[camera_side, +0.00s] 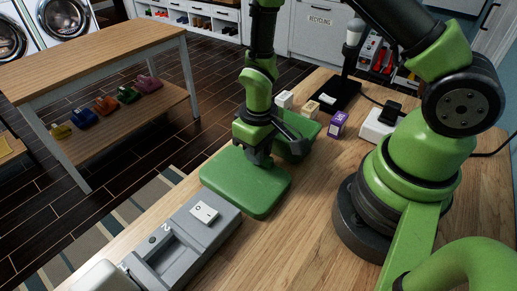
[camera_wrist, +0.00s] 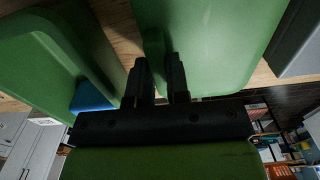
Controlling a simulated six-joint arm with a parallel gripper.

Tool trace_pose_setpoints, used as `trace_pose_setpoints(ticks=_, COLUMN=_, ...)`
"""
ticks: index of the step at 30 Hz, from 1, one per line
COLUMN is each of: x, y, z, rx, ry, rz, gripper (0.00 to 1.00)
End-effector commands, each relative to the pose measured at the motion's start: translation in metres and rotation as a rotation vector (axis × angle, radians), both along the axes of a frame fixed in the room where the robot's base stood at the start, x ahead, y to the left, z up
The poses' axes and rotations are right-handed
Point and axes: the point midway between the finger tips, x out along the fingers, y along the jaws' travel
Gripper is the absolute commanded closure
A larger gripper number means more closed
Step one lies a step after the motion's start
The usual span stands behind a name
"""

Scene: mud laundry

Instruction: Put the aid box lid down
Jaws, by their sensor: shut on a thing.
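The green aid box lid (camera_side: 245,185) lies flat, at or just above the wooden worktop. I cannot tell whether it touches the wood. My gripper (camera_side: 260,160) points down and is shut on the lid's edge nearest the box. In the wrist view my gripper's fingers (camera_wrist: 158,82) straddle that edge, with the lid (camera_wrist: 215,40) filling the upper right. The green aid box (camera_side: 297,138) stands just behind the lid, partly hidden by my gripper. The box also shows at the left of the wrist view (camera_wrist: 35,65), with a blue thing (camera_wrist: 92,97) by its wall.
A grey device (camera_side: 185,240) with a white switch stands close in front of the lid. Small cartons, including a purple one (camera_side: 338,124), and a black stand (camera_side: 335,95) are behind the box. Bare worktop (camera_side: 300,220) lies right of the lid.

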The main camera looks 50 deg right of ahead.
Motion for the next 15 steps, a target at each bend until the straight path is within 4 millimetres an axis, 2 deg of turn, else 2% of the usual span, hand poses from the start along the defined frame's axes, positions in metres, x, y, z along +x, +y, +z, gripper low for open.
trace_pose_setpoints(ticks=9, x=-0.0002, y=-0.0001, z=-0.0031, rx=0.0, ry=0.002, rz=0.0, gripper=1.0)
trace_pose_setpoints(ticks=10, x=0.0, y=0.0, z=-0.0026, rx=0.0, ry=0.001, rz=0.0, gripper=0.77)
trace_pose_setpoints(ticks=12, x=0.0, y=0.0, z=-0.0024, rx=0.0, ry=0.001, rz=0.0, gripper=0.61)
trace_pose_setpoints(ticks=15, x=0.0, y=0.0, z=-0.0023, rx=0.0, ry=0.001, rz=0.0, gripper=0.58)
